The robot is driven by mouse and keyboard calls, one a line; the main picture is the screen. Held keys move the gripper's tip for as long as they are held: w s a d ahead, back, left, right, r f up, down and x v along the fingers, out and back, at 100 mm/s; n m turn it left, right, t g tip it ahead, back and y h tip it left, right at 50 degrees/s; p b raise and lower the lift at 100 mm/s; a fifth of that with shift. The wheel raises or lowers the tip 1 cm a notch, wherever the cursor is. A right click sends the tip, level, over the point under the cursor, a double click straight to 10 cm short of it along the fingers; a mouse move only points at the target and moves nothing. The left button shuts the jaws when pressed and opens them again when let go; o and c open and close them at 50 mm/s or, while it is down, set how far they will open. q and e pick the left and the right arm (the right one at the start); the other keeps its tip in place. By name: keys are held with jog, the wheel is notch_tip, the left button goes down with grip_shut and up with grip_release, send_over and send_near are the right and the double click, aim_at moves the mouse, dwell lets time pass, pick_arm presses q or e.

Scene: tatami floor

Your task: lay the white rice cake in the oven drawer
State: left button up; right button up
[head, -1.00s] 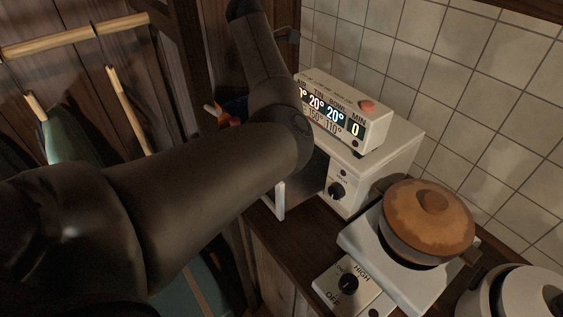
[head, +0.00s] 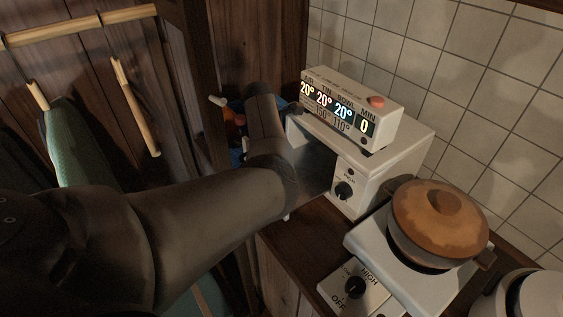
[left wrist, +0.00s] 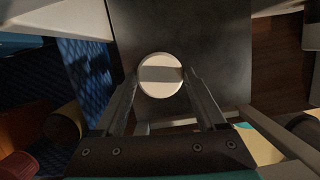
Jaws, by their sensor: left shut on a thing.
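The white rice cake (left wrist: 160,62) is a round disc between the fingertips of my left gripper (left wrist: 160,80), which is shut on it. It is over the dark plate of the oven drawer (left wrist: 222,60) in the left wrist view; I cannot tell whether it touches. The drawer is pulled out, with a pale bar (left wrist: 185,123) along its near edge. In the head view, my left arm hides the cake, the gripper and most of the drawer in front of the white oven (head: 385,170). My right gripper is not in view.
A display box (head: 350,108) sits on the oven. To the right, a lidded brown pot (head: 435,215) stands on a white burner (head: 352,287), beside another white appliance (head: 530,297). Blue patterned cloth (left wrist: 90,75) lies left of the drawer. A tiled wall (head: 450,80) is behind.

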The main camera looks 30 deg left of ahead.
pick_arm(q)
jog(key=shift+f, duration=0.2)
jog(key=shift+f, duration=0.1)
jog(key=shift+f, duration=0.1)
jog(key=o, duration=1.3)
jog(key=shift+r, duration=0.4)
jog(key=shift+p+v, duration=1.5)
jog(key=shift+v, duration=4.3)
